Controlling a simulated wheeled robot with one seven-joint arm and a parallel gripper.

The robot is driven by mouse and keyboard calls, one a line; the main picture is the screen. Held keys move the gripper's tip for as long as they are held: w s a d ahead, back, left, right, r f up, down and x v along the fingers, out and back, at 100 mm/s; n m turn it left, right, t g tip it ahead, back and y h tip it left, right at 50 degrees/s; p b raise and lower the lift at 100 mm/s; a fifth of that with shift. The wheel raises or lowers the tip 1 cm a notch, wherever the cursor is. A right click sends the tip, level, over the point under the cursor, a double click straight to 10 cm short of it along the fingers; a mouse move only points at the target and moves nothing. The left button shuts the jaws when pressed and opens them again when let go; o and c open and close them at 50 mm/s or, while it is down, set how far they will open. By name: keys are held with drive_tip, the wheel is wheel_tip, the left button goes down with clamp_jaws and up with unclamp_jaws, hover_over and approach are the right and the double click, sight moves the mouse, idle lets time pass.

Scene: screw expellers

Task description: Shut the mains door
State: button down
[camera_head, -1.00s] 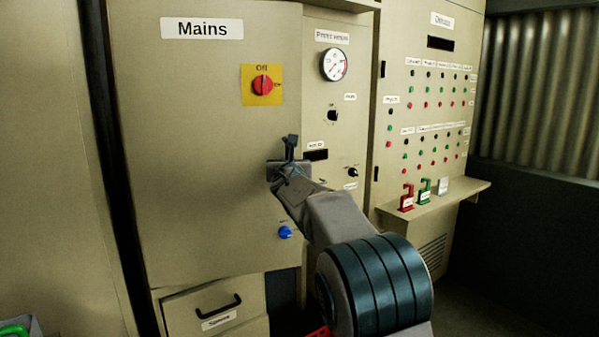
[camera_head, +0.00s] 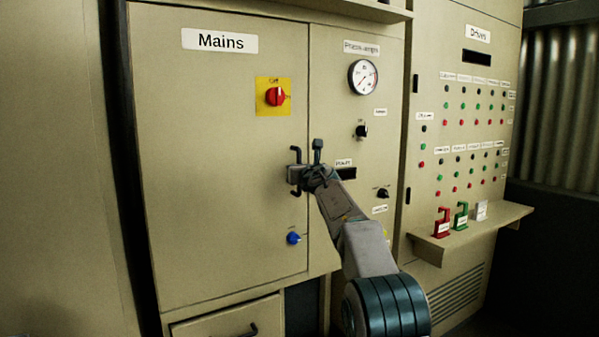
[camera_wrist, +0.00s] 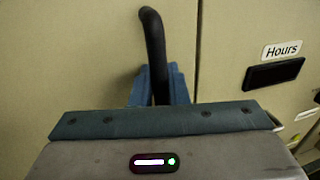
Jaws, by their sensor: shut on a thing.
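The Mains door (camera_head: 215,120) is a large beige panel at the left of the head view, with a "Mains" label and a red switch on a yellow plate. It looks flush or nearly flush with the gauge panel beside it; I cannot tell if it is latched. Its black handle (camera_head: 296,152) is upright near the right edge and also shows in the wrist view (camera_wrist: 153,40). My gripper (camera_head: 297,175) is shut on this handle, with blue fingers (camera_wrist: 158,88) on both sides of it. The handle's lower part is hidden in the wrist view.
A panel with a gauge (camera_head: 363,77) and knobs adjoins the door on the right. Beyond it, a Drives cabinet (camera_head: 425,90) has a protruding shelf (camera_head: 475,233) with red, green and white padlock-shaped items. A drawer (camera_head: 230,325) is below the door.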

drive_tip(key=shift+r, duration=0.25)
drive_tip(key=c, duration=1.8)
unclamp_jaws()
drive_tip(key=shift+a, duration=0.1)
drive_tip(key=shift+w+a+f, duration=0.15)
drive_tip(key=shift+w+f, duration=0.1)
drive_tip(key=shift+s+d+f+b, duration=0.15)
drive_tip(key=shift+s+d+b, duration=0.3)
drive_tip(key=shift+b, duration=0.2)
drive_tip(key=b+v, duration=0.3)
drive_tip(key=v, duration=0.3)
drive_tip(key=b+v, duration=0.3)
drive_tip(key=v, duration=0.3)
drive_tip(key=shift+s+a+b, duration=0.1)
drive_tip(key=shift+s+b, duration=0.3)
drive_tip(key=shift+s, duration=0.05)
